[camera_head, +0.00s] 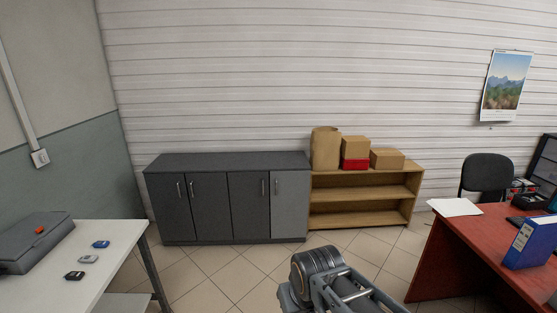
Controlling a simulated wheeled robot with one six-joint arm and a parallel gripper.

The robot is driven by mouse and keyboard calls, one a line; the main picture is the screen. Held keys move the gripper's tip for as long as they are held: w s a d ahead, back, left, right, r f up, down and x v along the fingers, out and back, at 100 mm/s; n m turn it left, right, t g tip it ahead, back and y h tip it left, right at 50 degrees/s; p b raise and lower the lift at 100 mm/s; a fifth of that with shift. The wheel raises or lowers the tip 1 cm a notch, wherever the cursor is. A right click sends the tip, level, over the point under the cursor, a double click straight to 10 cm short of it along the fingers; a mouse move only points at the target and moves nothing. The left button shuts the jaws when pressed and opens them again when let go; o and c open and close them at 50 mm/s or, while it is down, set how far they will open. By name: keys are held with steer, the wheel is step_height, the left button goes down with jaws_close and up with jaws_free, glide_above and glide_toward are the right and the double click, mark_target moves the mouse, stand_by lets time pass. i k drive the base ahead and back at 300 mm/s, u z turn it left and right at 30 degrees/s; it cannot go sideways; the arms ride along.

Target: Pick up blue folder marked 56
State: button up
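A blue folder (528,243) stands upright on the red-brown desk (463,248) at the right, near its front edge. Its spine has a white label, but the marking is too small to read. Part of another blue item (553,202) shows behind it at the right edge of the picture, cut off. Part of my arm shows at the bottom middle, to the left of the desk and apart from the folder. No gripper fingers can be made out.
A white paper (455,207) lies on the desk, with a black chair (486,174) behind. Grey cabinets (228,200) and a wooden shelf (365,196) line the wall. A white table (55,270) with small devices is at the left. Tiled floor (215,273) is clear between.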

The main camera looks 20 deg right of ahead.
mark_target(535, 241)
steer(key=z, duration=0.3)
steer(key=i, duration=1.65)
steer(key=z, duration=1.7)
steer(key=i, duration=1)
steer(key=z, duration=1.25)
steer(key=i, duration=0.2)
